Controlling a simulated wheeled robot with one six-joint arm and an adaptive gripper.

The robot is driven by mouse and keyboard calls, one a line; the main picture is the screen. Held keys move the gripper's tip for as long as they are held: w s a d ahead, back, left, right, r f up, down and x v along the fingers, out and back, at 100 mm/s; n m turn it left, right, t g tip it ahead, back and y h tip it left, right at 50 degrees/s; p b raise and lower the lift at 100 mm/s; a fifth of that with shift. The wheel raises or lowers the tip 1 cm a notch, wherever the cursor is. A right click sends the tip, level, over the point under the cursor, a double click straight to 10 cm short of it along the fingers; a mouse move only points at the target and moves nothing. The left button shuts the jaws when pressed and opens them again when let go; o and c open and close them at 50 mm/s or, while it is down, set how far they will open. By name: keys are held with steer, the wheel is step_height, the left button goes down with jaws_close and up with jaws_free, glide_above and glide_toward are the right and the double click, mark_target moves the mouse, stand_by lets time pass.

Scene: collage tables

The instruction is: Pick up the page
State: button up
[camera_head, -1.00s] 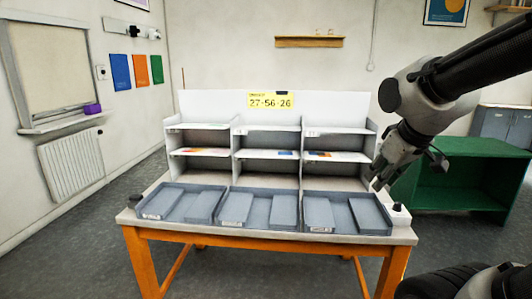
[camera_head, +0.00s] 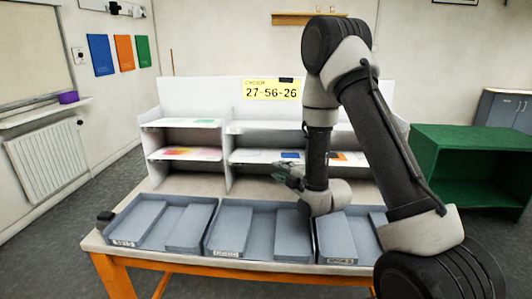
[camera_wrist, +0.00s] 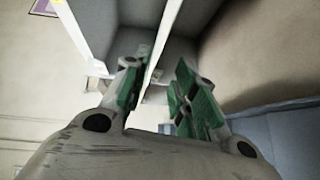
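Several pages with printed colours lie on the shelves of a white rack. A page with a blue patch (camera_head: 291,155) lies on the middle shelf of the centre column. One with orange and pink (camera_head: 186,153) lies on the left column's middle shelf, and one with green (camera_head: 200,121) lies above it. Another with orange (camera_head: 342,157) is partly hidden by my arm. My gripper (camera_head: 280,171) is in front of the centre column, just below its middle shelf's front edge. In the wrist view my gripper (camera_wrist: 163,92) has its green-padded fingers apart, with a pale shelf edge between them; I cannot tell whether a page is there.
Grey trays with sloped inserts line the table front: left (camera_head: 128,214), centre (camera_head: 262,213) and right (camera_head: 362,211). The rack's upright divider (camera_head: 227,170) stands left of my gripper. A yellow sign (camera_head: 271,89) reads 27-56-26. A green cabinet (camera_head: 470,140) stands at right.

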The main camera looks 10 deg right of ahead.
steer(key=r+x, duration=0.1)
steer(key=x, duration=0.6)
steer(key=shift+w+a+f, duration=0.25)
steer(key=shift+a+f, duration=0.1)
steer(key=shift+a, duration=0.05)
jaws_close()
